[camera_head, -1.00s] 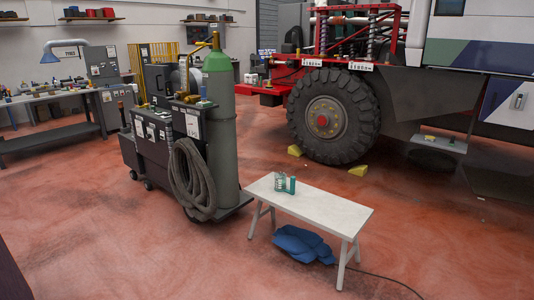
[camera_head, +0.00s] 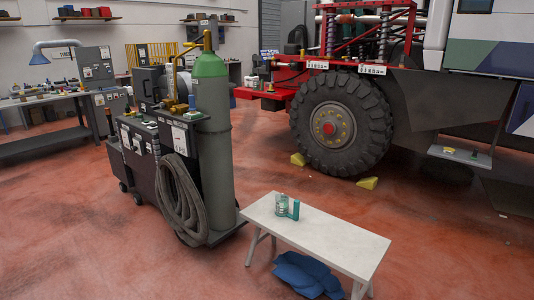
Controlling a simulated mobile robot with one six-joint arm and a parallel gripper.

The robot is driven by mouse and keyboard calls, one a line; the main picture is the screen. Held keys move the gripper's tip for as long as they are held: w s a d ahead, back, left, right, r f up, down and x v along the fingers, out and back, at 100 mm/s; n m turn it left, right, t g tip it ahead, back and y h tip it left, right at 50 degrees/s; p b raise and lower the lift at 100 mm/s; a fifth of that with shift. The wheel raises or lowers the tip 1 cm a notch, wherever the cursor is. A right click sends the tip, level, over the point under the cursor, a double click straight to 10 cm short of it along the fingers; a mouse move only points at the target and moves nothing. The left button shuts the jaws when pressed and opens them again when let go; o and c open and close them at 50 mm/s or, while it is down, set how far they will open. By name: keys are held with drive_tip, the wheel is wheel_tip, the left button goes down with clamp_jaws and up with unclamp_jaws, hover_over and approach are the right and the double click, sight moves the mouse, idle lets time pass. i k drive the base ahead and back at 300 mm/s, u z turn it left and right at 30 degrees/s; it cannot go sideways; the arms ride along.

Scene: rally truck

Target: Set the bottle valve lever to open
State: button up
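A tall gas bottle (camera_head: 216,150) with a green top and grey body stands upright at the back of a dark welding cart (camera_head: 142,155). The bottle valve (camera_head: 208,40) sits on its top with yellowish fittings. The lever is too small to make out, so I cannot tell its setting. My gripper is not in view.
A coiled grey hose (camera_head: 180,200) hangs on the cart's side. A white bench (camera_head: 335,240) with a glass and a teal container stands right of the cart, a blue cloth (camera_head: 305,274) below it. A truck wheel (camera_head: 341,123) stands behind.

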sight(192, 44)
drive_tip(key=u, duration=0.1)
drive_tip(key=i, duration=1)
drive_tip(key=u, duration=0.45)
drive_tip(key=i, duration=0.9)
drive_tip(key=u, duration=0.8)
drive_tip(key=i, duration=0.5)
drive_tip(key=u, duration=1)
drive_tip(key=i, duration=1)
drive_tip(key=u, duration=0.55)
